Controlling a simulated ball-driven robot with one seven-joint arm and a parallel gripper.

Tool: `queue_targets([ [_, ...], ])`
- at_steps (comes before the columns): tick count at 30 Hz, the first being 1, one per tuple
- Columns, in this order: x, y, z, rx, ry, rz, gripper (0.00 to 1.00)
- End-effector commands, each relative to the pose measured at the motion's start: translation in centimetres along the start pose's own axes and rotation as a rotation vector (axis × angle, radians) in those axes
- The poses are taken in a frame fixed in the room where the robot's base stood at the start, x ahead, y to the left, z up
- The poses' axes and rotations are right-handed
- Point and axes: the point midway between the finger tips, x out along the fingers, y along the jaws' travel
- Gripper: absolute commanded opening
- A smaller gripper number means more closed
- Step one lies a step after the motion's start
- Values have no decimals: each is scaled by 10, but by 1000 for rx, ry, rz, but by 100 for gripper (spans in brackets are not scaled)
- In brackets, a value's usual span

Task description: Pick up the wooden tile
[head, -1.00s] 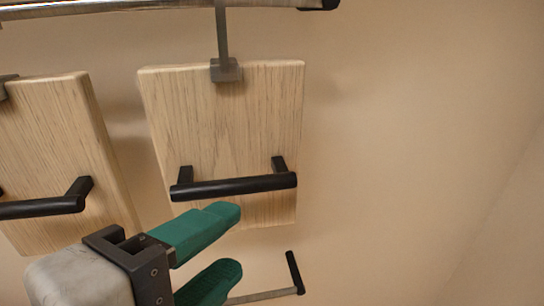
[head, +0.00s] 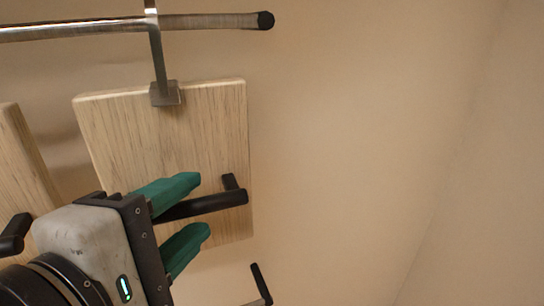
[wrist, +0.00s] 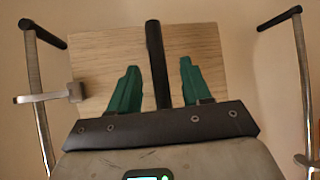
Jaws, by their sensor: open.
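The wooden tile (head: 205,125) hangs from a metal hook (head: 158,60) on a rail and has a black bar handle (head: 225,199) across its lower part. The tile also shows in the wrist view (wrist: 200,42). My gripper (head: 192,210) is open in front of the tile. Its green fingers lie on either side of the handle, which runs between them in the wrist view (wrist: 157,62). Part of the handle is hidden behind my gripper in the head view. I cannot tell whether a finger touches it.
A second wooden tile (head: 22,165) with a black handle (head: 14,236) hangs at the left. The metal rail (head: 200,22) runs above, and a lower bar end with a black tip (head: 261,284) shows below. The wall (head: 370,130) to the right is bare.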

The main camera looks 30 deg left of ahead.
Motion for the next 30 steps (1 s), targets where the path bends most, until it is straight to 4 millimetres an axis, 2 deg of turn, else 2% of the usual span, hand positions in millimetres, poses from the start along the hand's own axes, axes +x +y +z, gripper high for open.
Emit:
queue_targets([
  [4,12,0,0,0,-1,-1,48],
  [11,14,0,0,1,0,1,48],
  [26,13,0,0,0,0,0,1],
  [30,13,0,0,0,0,0,0],
])
